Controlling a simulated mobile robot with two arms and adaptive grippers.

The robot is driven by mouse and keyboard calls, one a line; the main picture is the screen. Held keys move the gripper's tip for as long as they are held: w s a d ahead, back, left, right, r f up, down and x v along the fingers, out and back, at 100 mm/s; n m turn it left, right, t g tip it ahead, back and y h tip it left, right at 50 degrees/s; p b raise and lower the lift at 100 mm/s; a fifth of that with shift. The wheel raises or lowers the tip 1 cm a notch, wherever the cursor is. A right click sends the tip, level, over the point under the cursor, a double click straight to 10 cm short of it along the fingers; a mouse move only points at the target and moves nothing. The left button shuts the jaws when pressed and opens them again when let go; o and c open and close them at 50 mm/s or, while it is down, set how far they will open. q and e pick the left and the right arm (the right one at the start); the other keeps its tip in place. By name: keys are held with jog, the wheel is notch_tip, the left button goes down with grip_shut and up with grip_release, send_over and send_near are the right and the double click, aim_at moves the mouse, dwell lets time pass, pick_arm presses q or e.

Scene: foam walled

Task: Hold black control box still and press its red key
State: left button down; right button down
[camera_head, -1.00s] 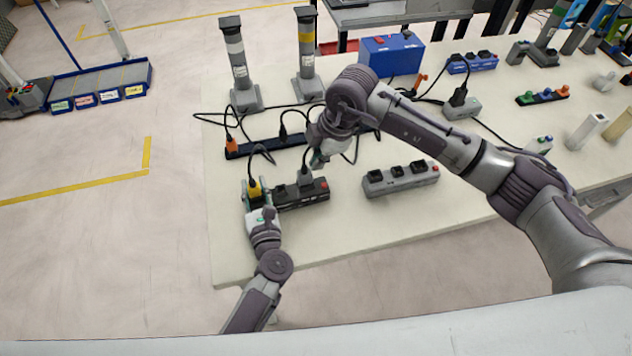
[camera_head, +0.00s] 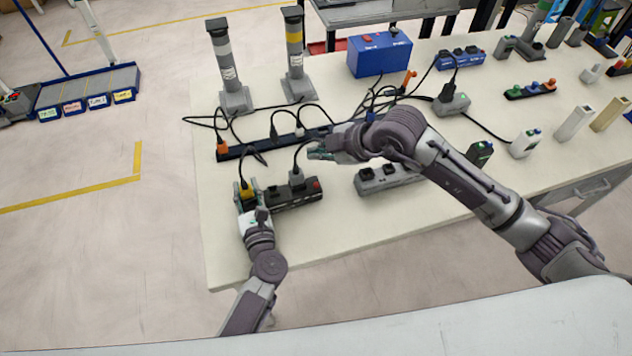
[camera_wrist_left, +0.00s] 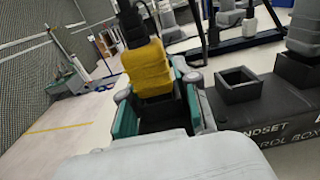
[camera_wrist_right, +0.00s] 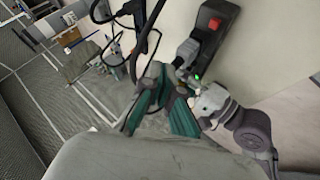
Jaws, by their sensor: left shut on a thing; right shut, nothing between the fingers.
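The black control box (camera_head: 294,195) lies near the table's front left, with a yellow plug (camera_head: 246,193) and a grey plug (camera_head: 297,177) in its top. Its red key (camera_head: 316,184) is at the right end and also shows in the right wrist view (camera_wrist_right: 213,24). My left gripper (camera_head: 245,190) is shut on the box's left end, its fingers either side of the yellow plug (camera_wrist_left: 148,68). Box lettering (camera_wrist_left: 288,132) shows in the left wrist view. My right gripper (camera_head: 316,152) is shut and empty, above and behind the red key, apart from the box.
A long black power strip (camera_head: 262,147) with cables lies behind the control box. Two post lamps (camera_head: 229,70) and a blue box (camera_head: 379,54) stand farther back. The table front is clear.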

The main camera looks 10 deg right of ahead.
aim_at(318, 185)
jog(key=shift+f, duration=4.15)
jog(key=shift+f, duration=0.4)
jog(key=shift+f, duration=0.55)
jog(key=shift+r, duration=0.95)
jog(key=shift+r, duration=2.5)
